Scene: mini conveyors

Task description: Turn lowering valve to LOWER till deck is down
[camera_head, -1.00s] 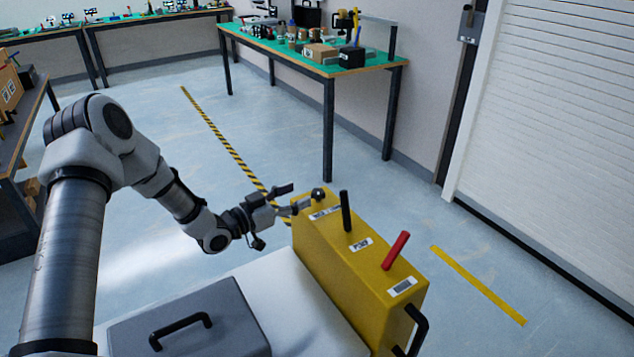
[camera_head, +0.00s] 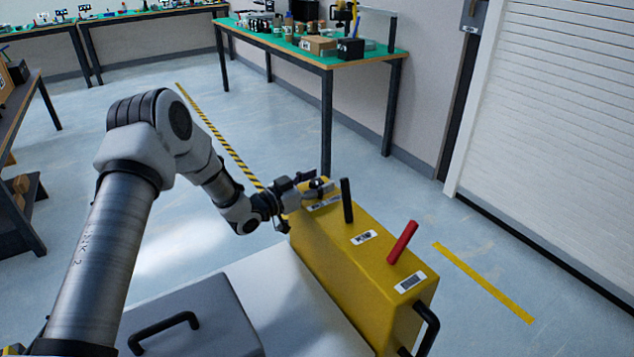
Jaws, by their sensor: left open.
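A yellow control box (camera_head: 350,270) stands at the lower middle, at the edge of a white surface. On its top are a small dark knob at the far end, a black lever (camera_head: 347,201) and a red lever (camera_head: 403,242), with white labels beside them. The label by the knob is partly covered and I cannot read it. My left gripper (camera_head: 318,188) is open at the far end of the box, with its fingers around or right beside the dark knob. I cannot tell whether they touch it. My right gripper is not in view.
A grey lidded case (camera_head: 215,325) with a black handle lies on the white surface (camera_head: 262,290) left of the box. A green-topped workbench (camera_head: 300,50) stands behind. A white roller shutter (camera_head: 550,120) is at the right. The floor between is clear.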

